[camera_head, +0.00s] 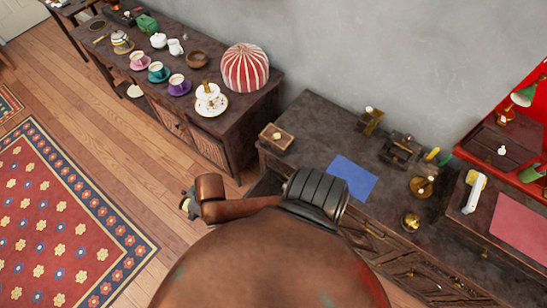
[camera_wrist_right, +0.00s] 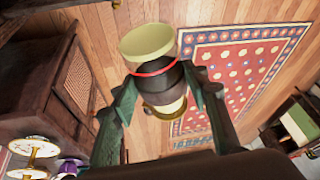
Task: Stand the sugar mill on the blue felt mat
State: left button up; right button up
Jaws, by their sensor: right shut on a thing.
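The blue felt mat (camera_head: 352,178) lies flat and bare on the dark wooden cabinet in the head view. My right gripper (camera_wrist_right: 160,82) is shut on what looks like the sugar mill (camera_wrist_right: 149,43), which has a wide cream end, a red ring, a dark middle and a cream and brass far end. The fingers grip its dark middle. In the head view the right gripper (camera_head: 188,204) is small and partly hidden by my arm, over the floor left of the cabinet and well away from the mat. My left gripper is not in view.
A small wooden box (camera_head: 276,137) stands left of the mat. A sideboard (camera_head: 237,125) with cups and a striped cosy (camera_head: 245,68) stands at left.

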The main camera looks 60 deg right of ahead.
aim_at(348, 182)
jog(key=i, duration=1.15)
jog(key=z, duration=3.75)
